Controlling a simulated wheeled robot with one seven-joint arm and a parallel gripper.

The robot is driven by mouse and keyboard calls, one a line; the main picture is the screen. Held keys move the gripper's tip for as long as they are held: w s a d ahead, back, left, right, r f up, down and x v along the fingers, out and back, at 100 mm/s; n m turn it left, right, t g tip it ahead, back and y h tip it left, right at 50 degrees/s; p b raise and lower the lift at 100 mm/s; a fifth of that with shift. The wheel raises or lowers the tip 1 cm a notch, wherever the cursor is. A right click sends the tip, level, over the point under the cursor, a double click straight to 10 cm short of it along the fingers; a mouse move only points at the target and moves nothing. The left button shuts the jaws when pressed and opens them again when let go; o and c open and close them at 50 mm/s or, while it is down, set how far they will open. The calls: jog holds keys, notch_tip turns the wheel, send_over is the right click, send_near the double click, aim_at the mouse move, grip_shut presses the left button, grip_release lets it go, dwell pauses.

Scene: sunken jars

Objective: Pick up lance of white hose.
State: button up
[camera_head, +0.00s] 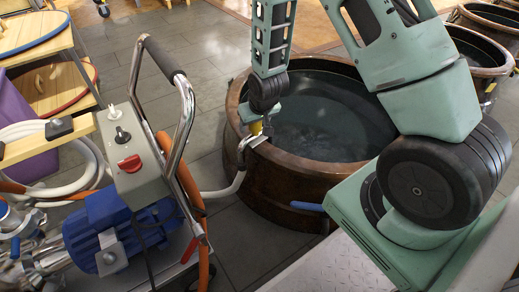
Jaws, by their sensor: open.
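A metal lance (243,149) hangs over the left rim of a round brown sunken jar (290,190). A white hose (226,190) runs from its lower end to the left, behind the pump cart. My gripper (263,124) points down at the jar's left rim, right above the lance. It is open; its fingers are small and partly hidden here. A small yellow piece (256,128) shows at the fingertips, and I cannot tell whether it belongs to the lance. I cannot tell whether the fingers touch the lance.
A pump cart with a blue motor (120,232), a grey control box (130,150) and a chrome handle (183,115) stands close on the left. An orange hose (190,185) hangs along it. More jars (475,50) stand at upper right. Grey floor tiles (200,60) are clear behind the cart.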

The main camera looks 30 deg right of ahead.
jog(key=shift+r, duration=0.1)
jog(key=c, duration=1.2)
